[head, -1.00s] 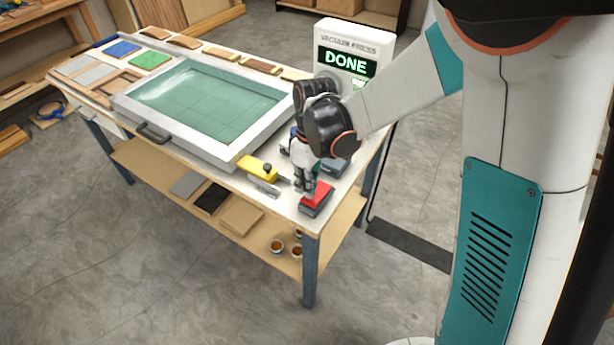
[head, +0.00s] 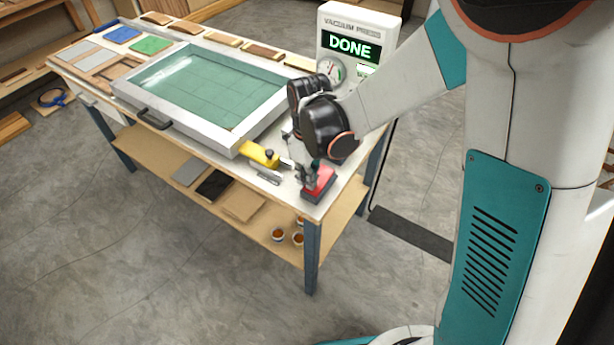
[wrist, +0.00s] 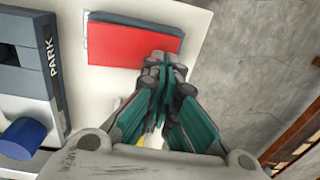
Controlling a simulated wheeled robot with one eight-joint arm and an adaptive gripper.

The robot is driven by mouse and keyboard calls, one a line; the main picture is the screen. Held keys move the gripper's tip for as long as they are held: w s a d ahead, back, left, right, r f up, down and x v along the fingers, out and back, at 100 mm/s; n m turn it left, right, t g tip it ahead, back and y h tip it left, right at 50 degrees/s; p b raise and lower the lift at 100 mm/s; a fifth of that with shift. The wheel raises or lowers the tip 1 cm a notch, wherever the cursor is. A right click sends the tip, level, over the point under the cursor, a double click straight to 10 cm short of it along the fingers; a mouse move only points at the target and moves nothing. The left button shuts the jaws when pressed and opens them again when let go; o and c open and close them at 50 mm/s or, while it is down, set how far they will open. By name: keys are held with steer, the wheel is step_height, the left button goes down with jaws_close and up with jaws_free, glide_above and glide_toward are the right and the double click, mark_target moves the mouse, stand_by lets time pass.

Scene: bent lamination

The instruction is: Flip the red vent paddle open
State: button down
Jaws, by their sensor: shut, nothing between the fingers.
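The red vent paddle (head: 322,181) lies flat on a dark grey base at the near right corner of the workbench. In the wrist view the paddle (wrist: 118,45) is a red plate with a dark grey edge along its far side. My gripper (head: 309,191) is shut and empty, pointing down at the paddle. In the wrist view its fingertips (wrist: 166,62) overlap the paddle's lower right corner and hide it. I cannot tell whether they touch it.
A dark block marked PARK (wrist: 28,65) with a blue knob (wrist: 24,137) stands beside the paddle. A yellow tool (head: 259,154) lies left of my gripper. The vacuum press box (head: 352,50) reads DONE. The framed press bed (head: 245,132) fills the bench's middle.

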steer(key=shift+r+p, duration=0.5)
steer(key=shift+r, duration=0.3)
steer(key=shift+r, duration=0.35)
step_height(320, 180, up, 13)
steer(key=s+a+p, duration=0.1)
steer(key=p, duration=0.4)
steer(key=shift+s+p, duration=0.3)
steer(key=shift+p, duration=0.1)
steer(key=shift+a, duration=0.1)
steer(key=shift+r, duration=0.1)
